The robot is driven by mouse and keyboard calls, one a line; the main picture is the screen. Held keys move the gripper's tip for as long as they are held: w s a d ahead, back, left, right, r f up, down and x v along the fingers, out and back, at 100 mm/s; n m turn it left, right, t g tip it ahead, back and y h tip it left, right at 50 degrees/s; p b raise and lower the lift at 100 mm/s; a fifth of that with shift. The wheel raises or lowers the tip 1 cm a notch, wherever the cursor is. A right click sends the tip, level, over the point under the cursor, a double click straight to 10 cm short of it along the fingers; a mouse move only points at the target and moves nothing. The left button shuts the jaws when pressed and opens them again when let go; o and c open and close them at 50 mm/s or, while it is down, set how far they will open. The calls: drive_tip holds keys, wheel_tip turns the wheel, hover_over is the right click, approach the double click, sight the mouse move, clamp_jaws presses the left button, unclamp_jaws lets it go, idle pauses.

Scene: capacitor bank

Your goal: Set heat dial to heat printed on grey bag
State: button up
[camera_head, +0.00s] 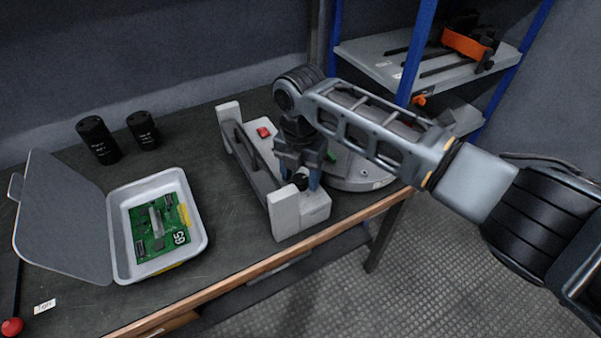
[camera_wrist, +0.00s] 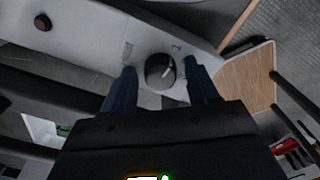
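The heat dial (camera_wrist: 160,72) is a black round knob with a pale pointer line on the near end block of a grey-white sealing machine (camera_head: 300,212). My gripper (camera_wrist: 160,84) points down over the dial, with one blue finger on each side. Narrow gaps show between fingers and knob, so it looks open. In the head view my gripper (camera_head: 297,180) partly hides the dial. A grey open pouch or tray with a flap (camera_head: 62,222) lies left, holding a green circuit board (camera_head: 158,222). White digits show at the board's corner, hard to read.
A red button (camera_head: 264,132) sits on the machine. Two black cylinders (camera_head: 98,140) (camera_head: 143,130) stand at the back left. A round grey base (camera_head: 365,172) is right of the machine. The wooden bench edge (camera_head: 250,272) runs close in front. A blue-framed shelf (camera_head: 415,60) stands behind right.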

drive_tip(key=c, duration=0.9)
